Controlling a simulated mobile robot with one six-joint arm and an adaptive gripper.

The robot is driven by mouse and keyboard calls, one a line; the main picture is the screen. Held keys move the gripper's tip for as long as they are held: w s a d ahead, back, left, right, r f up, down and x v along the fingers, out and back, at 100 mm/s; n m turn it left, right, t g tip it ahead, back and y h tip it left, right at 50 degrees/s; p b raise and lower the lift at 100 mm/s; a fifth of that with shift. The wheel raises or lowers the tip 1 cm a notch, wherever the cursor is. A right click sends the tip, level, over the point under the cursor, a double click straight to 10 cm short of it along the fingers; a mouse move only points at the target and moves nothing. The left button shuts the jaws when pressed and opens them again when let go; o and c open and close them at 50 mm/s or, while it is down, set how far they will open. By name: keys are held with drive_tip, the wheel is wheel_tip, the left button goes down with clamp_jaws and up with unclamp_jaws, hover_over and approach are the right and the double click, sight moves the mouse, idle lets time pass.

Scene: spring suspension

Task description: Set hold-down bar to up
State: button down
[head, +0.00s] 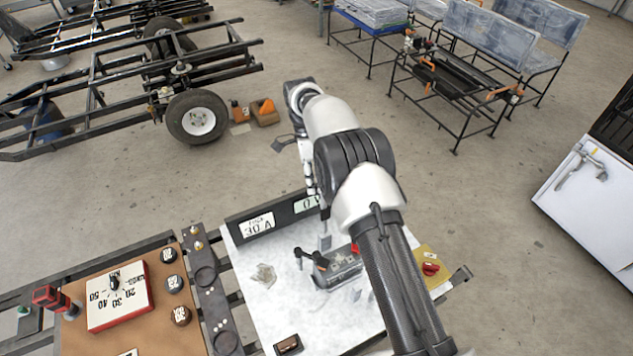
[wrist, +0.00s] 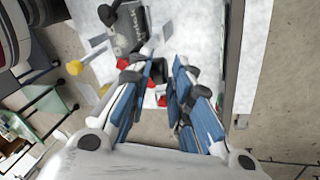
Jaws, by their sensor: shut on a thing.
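A small grey tester (head: 338,272) with a black lever handle stands on the white marble-look board in the head view. My gripper (head: 326,242) points down at its back edge, partly behind my own arm. In the wrist view my gripper (wrist: 168,75) has its blue-padded fingers close together. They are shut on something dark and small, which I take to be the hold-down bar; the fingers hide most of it. The bar's tilt cannot be made out. The grey lettered body (wrist: 130,32) lies just beyond the fingertips, with red parts beside it.
A yellow plate with a red knob (head: 430,268) is at right. A brown panel with a dial box (head: 120,296) is at left.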

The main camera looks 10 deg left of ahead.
wheel_tip(320, 180, down, 3)
drive_tip(key=shift+f, duration=0.2)
drive_tip(key=c, duration=1.8)
unclamp_jaws()
drive_tip(key=o, duration=0.5)
drive_tip(key=shift+w+a+f, duration=0.2)
drive_tip(key=shift+w+f, duration=0.1)
drive_tip(key=shift+w, duration=0.15)
drive_tip(key=o, duration=0.8)
drive_tip(key=shift+a+f, duration=0.1)
drive_tip(key=shift+a, duration=0.1)
drive_tip(key=v, duration=0.6)
drive_tip(key=shift+w+r, duration=0.2)
drive_tip(key=c, duration=0.8)
drive_tip(key=shift+v, duration=0.95)
drive_tip(key=shift+d+r, duration=0.15)
drive_tip(key=shift+d, duration=0.1)
